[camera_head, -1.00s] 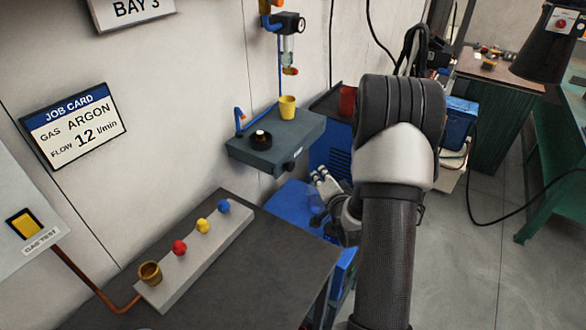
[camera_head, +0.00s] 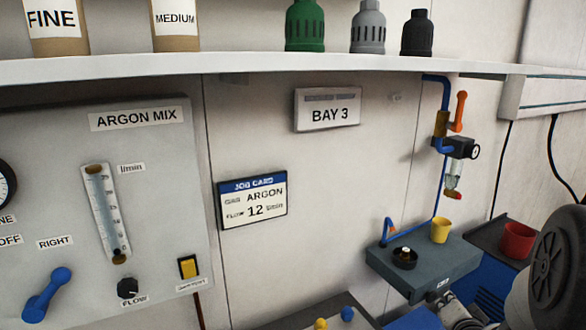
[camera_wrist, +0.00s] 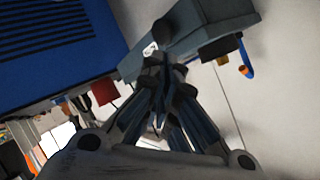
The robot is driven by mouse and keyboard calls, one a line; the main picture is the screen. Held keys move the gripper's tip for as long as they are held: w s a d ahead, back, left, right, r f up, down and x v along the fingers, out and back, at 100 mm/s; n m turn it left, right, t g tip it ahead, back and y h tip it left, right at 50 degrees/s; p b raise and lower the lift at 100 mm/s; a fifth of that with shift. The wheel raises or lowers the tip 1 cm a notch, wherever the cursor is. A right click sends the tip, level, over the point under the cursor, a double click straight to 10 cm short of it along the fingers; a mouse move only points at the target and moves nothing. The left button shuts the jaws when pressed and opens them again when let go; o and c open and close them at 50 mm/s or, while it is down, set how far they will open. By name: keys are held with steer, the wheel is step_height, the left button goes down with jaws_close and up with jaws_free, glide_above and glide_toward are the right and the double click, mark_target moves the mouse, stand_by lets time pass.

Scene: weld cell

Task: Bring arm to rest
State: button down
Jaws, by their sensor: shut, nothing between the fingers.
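My gripper (camera_wrist: 160,80) is shut and empty in the wrist view, its dark fingers together in the middle of the picture. That view is upside down. Behind the fingers are the grey wall shelf (camera_wrist: 215,22) and the blue cabinet (camera_wrist: 50,45). In the head view part of my gripper shows low at the right, below the grey shelf (camera_head: 440,262). Its fingertips are hard to make out there. A large dark joint of my arm fills the lower right corner.
The grey shelf bears a yellow cup (camera_head: 440,230) and a small black round piece (camera_head: 404,257). A red cup (camera_head: 517,240) stands further right. A gas panel (camera_head: 60,130) with a blue lever (camera_head: 47,292) is at the left. A white shelf (camera_head: 260,65) with bottles runs above.

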steer(key=s+a+r+n+g+y, duration=0.1)
steer(key=s+a+r+n+g, duration=0.2)
steer(key=a, duration=0.4)
steer(key=s+a+r+n+g+y, duration=0.1)
steer(key=s+a+r+n, duration=0.2)
steer(key=s+a+r, duration=0.3)
steer(key=s+a+n+g+y, duration=0.1)
steer(key=s+a+n, duration=0.2)
steer(key=s+a, duration=0.4)
steer(key=s+a+r+n+g+y, duration=0.1)
steer(key=s+a+n+g, duration=0.1)
steer(key=s+a, duration=0.4)
steer(key=s+n, duration=0.1)
steer(key=s, duration=0.4)
steer(key=shift+a+r+g+y, duration=0.25)
steer(key=shift+a+g+y, duration=0.05)
steer(key=shift+a, duration=0.1)
